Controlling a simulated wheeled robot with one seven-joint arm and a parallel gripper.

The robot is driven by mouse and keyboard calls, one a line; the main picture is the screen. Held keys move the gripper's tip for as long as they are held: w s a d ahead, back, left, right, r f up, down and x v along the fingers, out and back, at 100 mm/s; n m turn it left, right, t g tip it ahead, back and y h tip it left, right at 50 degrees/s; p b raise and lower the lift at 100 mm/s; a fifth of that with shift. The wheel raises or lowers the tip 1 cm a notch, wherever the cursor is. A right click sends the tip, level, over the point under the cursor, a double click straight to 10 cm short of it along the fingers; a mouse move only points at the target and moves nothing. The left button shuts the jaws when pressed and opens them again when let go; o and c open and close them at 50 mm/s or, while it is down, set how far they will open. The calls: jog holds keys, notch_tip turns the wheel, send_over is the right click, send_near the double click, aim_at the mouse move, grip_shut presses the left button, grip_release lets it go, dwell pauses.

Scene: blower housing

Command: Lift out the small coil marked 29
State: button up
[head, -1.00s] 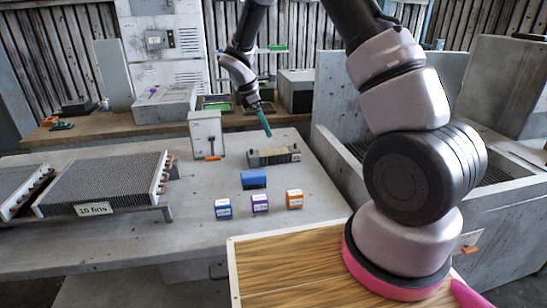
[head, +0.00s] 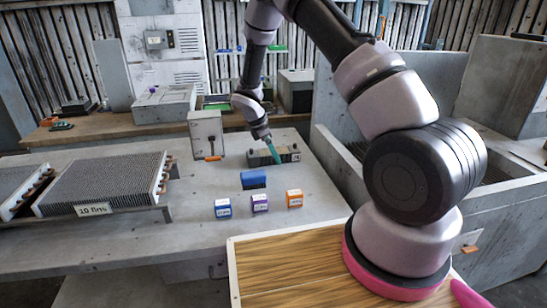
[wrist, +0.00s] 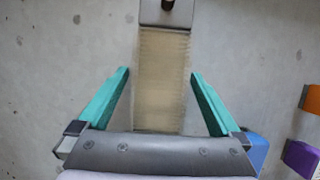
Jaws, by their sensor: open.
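A low grey block with a pale finned top (head: 259,157) sits on the concrete bench; it appears to be the small coil, but no 29 is readable. In the wrist view its tan finned strip (wrist: 162,85) runs up the middle to a grey end (wrist: 165,13) with a dark round spot. My gripper (head: 277,160) reaches down over the block, its teal fingers tilted in the head view. In the wrist view my gripper (wrist: 160,73) is open, one finger on each side of the strip, with visible gaps. Its own body hides the strip's near end.
A larger finned coil marked "10 fins" (head: 105,180) stands on the left. A blue block (head: 253,179) and small blue (head: 223,208), purple (head: 260,203) and orange (head: 294,198) cubes lie in front. A grey box (head: 206,134) stands behind left.

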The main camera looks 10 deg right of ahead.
grip_shut()
dwell(0.3)
notch_tip(320, 180, up, 10)
jog(key=shift+f, duration=0.1)
dwell(0.4)
